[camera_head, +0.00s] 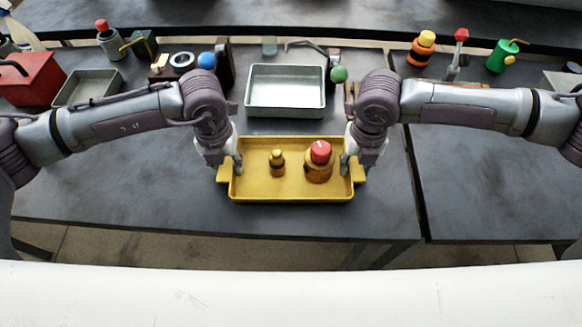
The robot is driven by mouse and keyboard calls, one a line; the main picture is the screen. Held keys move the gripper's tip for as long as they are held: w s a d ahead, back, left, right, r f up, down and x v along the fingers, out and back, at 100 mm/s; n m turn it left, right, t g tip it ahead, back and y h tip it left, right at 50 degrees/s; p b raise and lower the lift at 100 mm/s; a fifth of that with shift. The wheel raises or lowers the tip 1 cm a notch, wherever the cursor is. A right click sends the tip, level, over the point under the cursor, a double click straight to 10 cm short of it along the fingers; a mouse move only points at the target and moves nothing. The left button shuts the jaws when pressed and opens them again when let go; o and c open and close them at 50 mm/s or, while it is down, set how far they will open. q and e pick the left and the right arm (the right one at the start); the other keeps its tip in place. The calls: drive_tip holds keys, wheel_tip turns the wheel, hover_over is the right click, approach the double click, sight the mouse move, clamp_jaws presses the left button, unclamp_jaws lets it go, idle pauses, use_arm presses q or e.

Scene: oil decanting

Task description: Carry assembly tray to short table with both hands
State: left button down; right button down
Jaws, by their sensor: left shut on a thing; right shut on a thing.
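The yellow assembly tray (290,195) is in the middle of the head view, over the front part of the dark table. It looks level; I cannot tell whether it touches the table top. A small brown and gold bottle (277,164) and a larger amber jar with a red cap (319,163) stand upright in it. My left gripper (228,166) is shut on the tray's left end. My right gripper (351,166) is shut on its right end. The fingertips are partly hidden. I cannot tell which surface is the short table.
An empty metal tray (285,112) stands just behind. A red box (27,79) and another metal tray (88,88) are at the left. A separate dark table (480,190) adjoins at the right, its front clear. An orange bottle (422,50) and green can (502,56) stand farther back.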

use_arm(q)
drive_tip(key=shift+r, duration=0.1)
use_arm(e)
drive_tip(key=shift+w+r, duration=0.1)
